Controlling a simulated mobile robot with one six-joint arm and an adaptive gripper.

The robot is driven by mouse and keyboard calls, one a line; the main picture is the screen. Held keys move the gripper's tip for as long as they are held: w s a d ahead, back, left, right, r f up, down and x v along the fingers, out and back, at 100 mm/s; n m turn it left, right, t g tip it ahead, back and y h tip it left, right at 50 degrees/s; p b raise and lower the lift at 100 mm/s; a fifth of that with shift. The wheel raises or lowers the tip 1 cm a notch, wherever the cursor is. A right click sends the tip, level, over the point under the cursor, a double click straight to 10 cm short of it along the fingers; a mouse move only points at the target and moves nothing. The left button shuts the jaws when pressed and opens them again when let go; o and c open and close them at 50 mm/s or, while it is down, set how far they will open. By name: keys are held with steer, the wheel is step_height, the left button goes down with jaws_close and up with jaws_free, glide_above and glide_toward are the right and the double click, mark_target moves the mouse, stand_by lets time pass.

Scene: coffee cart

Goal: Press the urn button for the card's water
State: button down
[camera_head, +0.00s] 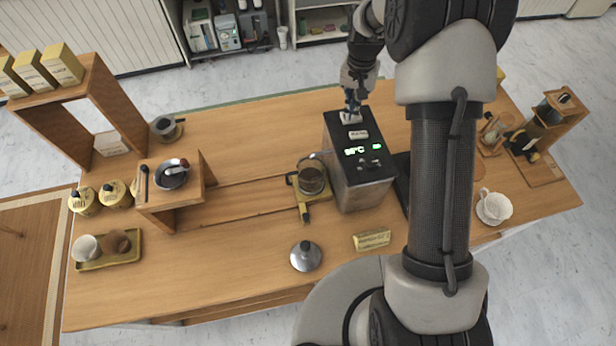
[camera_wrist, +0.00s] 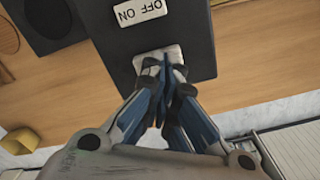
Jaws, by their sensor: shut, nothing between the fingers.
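The black and steel urn (camera_head: 362,190) stands mid-table with green lit readouts ending in "°C" on its top; the digits are too small to read surely. A white label (camera_head: 359,134) lies on its top, and in the wrist view this label (camera_wrist: 140,11) reads "OFF ON". Beside the label is a pale switch plate (camera_wrist: 150,60). My gripper (camera_head: 350,112) is shut and empty, with its fingertips over that plate; they hide part of it, and I cannot tell whether they touch. A small yellow card (camera_head: 372,240) stands in front of the urn, its print unreadable.
A glass vessel (camera_head: 312,180) stands on a yellow base (camera_head: 318,211) left of the urn. A round metal lid (camera_head: 306,256) lies in front. A white cup (camera_head: 493,208) stands at right, and a wooden shelf (camera_head: 130,115) at left.

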steer(key=shift+f+b, duration=0.3)
steer(key=shift+f, duration=0.25)
steer(key=shift+r, duration=0.15)
steer(key=shift+r+p, duration=0.8)
steer(key=shift+r, duration=0.3)
steer(key=shift+r, duration=0.15)
stand_by(1.0)
step_height(320, 180, up, 5)
steer(key=p, duration=0.3)
steer(key=shift+f, duration=0.2)
steer(key=shift+r, duration=0.1)
